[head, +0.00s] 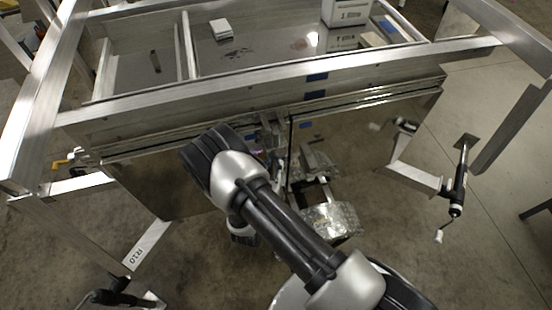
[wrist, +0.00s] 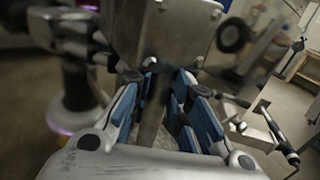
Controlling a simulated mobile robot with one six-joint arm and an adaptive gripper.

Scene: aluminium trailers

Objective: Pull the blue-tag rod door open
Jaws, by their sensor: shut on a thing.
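In the wrist view my gripper (wrist: 165,90) has its blue-padded fingers closed around a grey metal rod (wrist: 152,118). The rod runs down from a metal plate (wrist: 165,30) at the top of that view. In the head view my arm reaches to the middle of the trailer front, and its wrist hides most of the grip. A shiny left door panel (head: 165,188) and a right door panel (head: 350,138) hang below the trailer rail.
The aluminium trailer frame (head: 250,85) spans the view, with a white box (head: 346,12) on its bed. A jack with a crank (head: 458,185) stands at the right. A foil-like reflective thing (head: 330,219) lies below the doors. Concrete floor is open at the lower right.

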